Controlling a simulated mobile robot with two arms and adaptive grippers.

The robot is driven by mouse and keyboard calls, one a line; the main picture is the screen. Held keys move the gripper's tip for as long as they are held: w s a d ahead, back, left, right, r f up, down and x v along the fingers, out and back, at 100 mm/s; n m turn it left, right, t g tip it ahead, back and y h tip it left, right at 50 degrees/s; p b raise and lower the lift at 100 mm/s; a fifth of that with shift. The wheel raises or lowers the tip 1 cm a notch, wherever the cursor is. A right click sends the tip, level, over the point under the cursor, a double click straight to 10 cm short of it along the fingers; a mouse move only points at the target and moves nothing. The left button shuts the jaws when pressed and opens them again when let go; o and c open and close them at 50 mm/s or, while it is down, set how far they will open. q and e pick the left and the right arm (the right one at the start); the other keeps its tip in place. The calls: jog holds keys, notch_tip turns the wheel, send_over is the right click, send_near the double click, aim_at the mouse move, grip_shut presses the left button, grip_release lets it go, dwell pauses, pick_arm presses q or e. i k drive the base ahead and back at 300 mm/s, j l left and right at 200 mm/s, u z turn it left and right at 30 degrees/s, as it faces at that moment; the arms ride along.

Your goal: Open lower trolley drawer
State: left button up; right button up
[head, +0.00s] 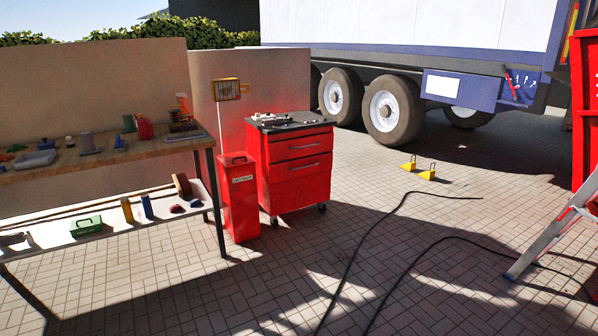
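A red tool trolley (262,168) on small casters stands near the middle of the head view, beside a low wall. Its front has an upper drawer (297,146) and a taller lower drawer (301,189), each with a pale horizontal handle. The lower drawer's handle (305,166) runs along its top part. Both drawers look closed, flush with the front. Neither of my grippers shows in the head view.
A red bin (239,205) stands close to the trolley's left. Further left is a workbench (130,152) with tools. Black cables (372,238) cross the paving. A ladder (545,240) stands right. Yellow chocks (427,175) lie near the truck (395,105). Paving before the trolley is open.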

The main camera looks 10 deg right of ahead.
aim_at(289, 169)
jog(key=i+l+z, duration=0.55)
jog(key=i, duration=0.15)
jog(key=i+z, duration=0.55)
jog(key=i, duration=2.15)
jog(key=l, duration=0.1)
